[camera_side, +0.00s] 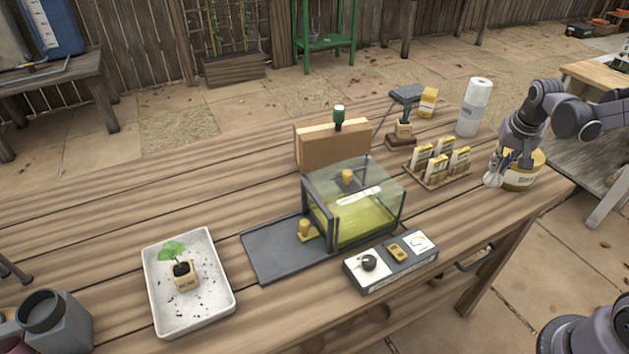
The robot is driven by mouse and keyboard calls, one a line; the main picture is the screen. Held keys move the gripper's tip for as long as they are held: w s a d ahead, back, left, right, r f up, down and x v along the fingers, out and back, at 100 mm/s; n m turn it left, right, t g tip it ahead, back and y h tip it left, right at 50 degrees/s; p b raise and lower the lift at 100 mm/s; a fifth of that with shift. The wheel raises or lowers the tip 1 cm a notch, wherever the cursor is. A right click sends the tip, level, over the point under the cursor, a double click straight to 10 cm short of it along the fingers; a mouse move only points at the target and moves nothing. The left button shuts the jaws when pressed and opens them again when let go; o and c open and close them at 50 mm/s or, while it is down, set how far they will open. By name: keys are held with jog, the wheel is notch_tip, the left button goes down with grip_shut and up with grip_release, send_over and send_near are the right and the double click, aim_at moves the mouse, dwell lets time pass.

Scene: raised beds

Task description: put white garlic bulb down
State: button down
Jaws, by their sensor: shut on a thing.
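My gripper (498,172) is at the right end of the wooden table, pointing down, with its fingers shut on a small pale thing. This looks like the white garlic bulb (491,179), mostly covered by the fingers.
A wooden rack of seed packets (434,184) stands left of my gripper, with a white roll (474,107) behind. A glass-sided box (385,205), a control panel (378,284) and a white tray (160,318) stand farther left. Bare tabletop (475,213) lies in front of my gripper.

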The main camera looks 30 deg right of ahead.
jog(key=shift+w+a+f, duration=0.3)
jog(key=shift+w+f, duration=0.2)
jog(key=shift+f, duration=0.5)
jog(key=shift+w+a+f, duration=0.35)
jog(key=shift+w+f, duration=0.1)
jog(key=shift+f, duration=0.6)
jog(key=shift+w+a+f, duration=0.3)
jog(key=shift+w+f, duration=0.2)
jog(key=shift+f, duration=0.5)
jog(key=shift+f, duration=0.1)
jog(key=c, duration=1.4)
grip_release()
jog(key=shift+c, duration=0.2)
jog(key=v, duration=1.2)
jog(key=s+a+r+n+t+y, duration=0.1)
jog(key=s+a+n, duration=0.3)
jog(key=a, duration=0.4)
jog(key=s+a+r+n+t+y, duration=0.1)
jog(key=s+a+n+t, duration=0.2)
jog(key=a, duration=0.6)
jog(key=shift+s+a+r+n+t, duration=0.15)
jog(key=shift+s+n+t, duration=0.25)
jog(key=shift+s+n, duration=0.55)
